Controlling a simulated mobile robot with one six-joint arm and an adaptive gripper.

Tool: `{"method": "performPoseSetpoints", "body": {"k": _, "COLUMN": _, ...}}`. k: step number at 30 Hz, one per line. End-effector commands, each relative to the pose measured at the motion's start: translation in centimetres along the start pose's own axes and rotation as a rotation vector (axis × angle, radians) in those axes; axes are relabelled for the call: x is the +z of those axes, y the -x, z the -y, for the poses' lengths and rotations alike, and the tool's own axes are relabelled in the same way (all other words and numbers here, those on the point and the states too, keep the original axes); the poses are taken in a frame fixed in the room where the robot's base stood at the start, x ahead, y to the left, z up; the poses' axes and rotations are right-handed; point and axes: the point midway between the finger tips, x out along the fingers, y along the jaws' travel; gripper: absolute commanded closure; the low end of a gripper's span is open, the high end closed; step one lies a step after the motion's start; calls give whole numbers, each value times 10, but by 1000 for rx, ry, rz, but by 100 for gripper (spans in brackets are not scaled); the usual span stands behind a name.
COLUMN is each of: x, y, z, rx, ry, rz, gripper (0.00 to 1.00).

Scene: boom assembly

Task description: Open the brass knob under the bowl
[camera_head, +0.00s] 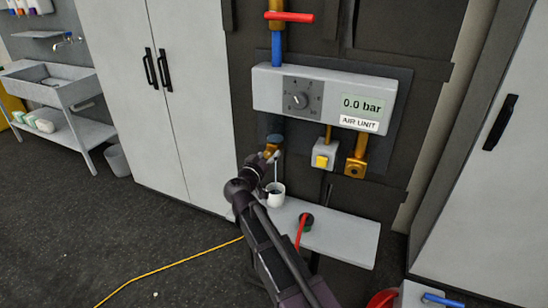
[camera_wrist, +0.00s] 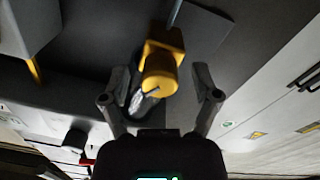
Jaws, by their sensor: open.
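The brass knob (camera_head: 270,151) sits at the lower left of the air unit (camera_head: 325,92), just under a dark blue-grey rounded part that looks like the bowl (camera_head: 275,139). In the wrist view the brass knob (camera_wrist: 158,78) is a yellow cylinder with a small slot, below a square brass block. My gripper (camera_head: 264,160) is at the knob in the head view and partly covers it. In the wrist view my gripper (camera_wrist: 161,85) is open, with one finger on each side of the knob and gaps to both. The air unit display reads 0.0 bar.
A white mug (camera_head: 275,190) stands on the bench (camera_head: 335,236) below, near a red-handled item (camera_head: 301,231). A yellow button (camera_head: 321,161) and a brass fitting (camera_head: 355,168) hang to the right. A red valve handle (camera_head: 290,17) is above. A yellow hose (camera_head: 165,267) crosses the floor.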

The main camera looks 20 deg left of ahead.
Motion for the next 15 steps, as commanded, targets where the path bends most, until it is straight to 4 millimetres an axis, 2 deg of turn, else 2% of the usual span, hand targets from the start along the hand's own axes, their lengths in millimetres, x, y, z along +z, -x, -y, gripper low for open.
{"method": "performPoseSetpoints", "body": {"k": 8, "x": 0, "y": 6, "z": 0, "rx": 0, "ry": 0, "rz": 0, "gripper": 21}}
{"method": "performPoseSetpoints", "body": {"k": 15, "x": 0, "y": 31, "z": -1, "rx": -3, "ry": 0, "rz": -1, "gripper": 21}}
